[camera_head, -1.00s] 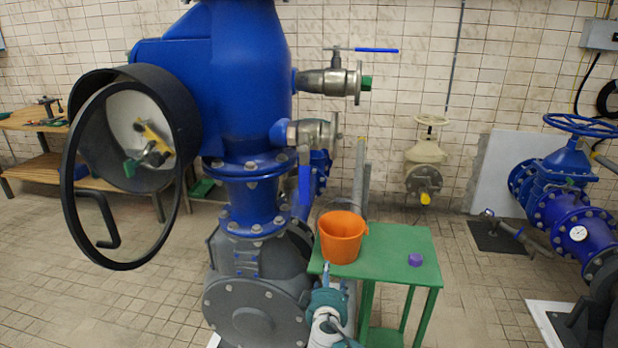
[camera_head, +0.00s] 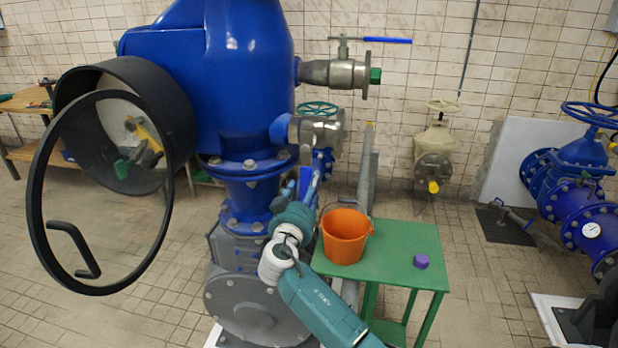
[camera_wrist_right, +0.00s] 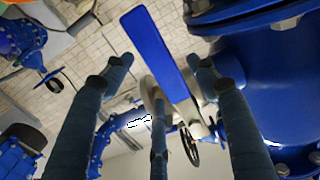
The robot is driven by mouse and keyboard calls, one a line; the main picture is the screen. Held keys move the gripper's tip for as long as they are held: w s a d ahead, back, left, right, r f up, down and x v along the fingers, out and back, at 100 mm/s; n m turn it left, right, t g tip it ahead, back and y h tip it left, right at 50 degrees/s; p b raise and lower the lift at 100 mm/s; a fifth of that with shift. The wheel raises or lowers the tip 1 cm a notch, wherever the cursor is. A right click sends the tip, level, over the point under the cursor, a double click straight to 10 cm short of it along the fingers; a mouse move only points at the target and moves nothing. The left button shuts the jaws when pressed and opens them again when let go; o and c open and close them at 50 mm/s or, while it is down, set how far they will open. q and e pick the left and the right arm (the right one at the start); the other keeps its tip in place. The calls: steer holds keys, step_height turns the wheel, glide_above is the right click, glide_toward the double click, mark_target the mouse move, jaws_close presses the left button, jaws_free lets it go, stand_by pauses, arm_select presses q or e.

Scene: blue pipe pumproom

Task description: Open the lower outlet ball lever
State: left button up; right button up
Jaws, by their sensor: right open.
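The lower outlet ball valve (camera_head: 322,130) is a metal body on the right side of the big blue pipe. Its blue lever (camera_head: 304,178) hangs down, partly hidden behind my right gripper (camera_head: 308,182). In the right wrist view the blue lever (camera_wrist_right: 160,52) slants across the space between the spread fingers of my right gripper (camera_wrist_right: 160,72). The fingers are open and not closed on it; whether any touches it I cannot tell. My left gripper is not in view.
An upper ball valve (camera_head: 335,73) with a horizontal blue lever (camera_head: 388,40) sits above. A green table (camera_head: 400,240) holds an orange bucket (camera_head: 345,238), close right of my arm, and a purple cap (camera_head: 421,262).

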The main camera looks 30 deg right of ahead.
steer(key=x, duration=0.2)
steer(key=shift+w+d+p, duration=0.2)
steer(key=shift+d+p, duration=0.05)
steer(key=shift+p, duration=0.05)
steer(key=shift+w+d, duration=0.1)
steer(key=shift+d, duration=0.05)
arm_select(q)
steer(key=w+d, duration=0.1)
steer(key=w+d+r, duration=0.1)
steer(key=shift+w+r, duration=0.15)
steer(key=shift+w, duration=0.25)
arm_select(e)
steer(key=shift+f, duration=0.1)
steer(key=shift+c, duration=0.5)
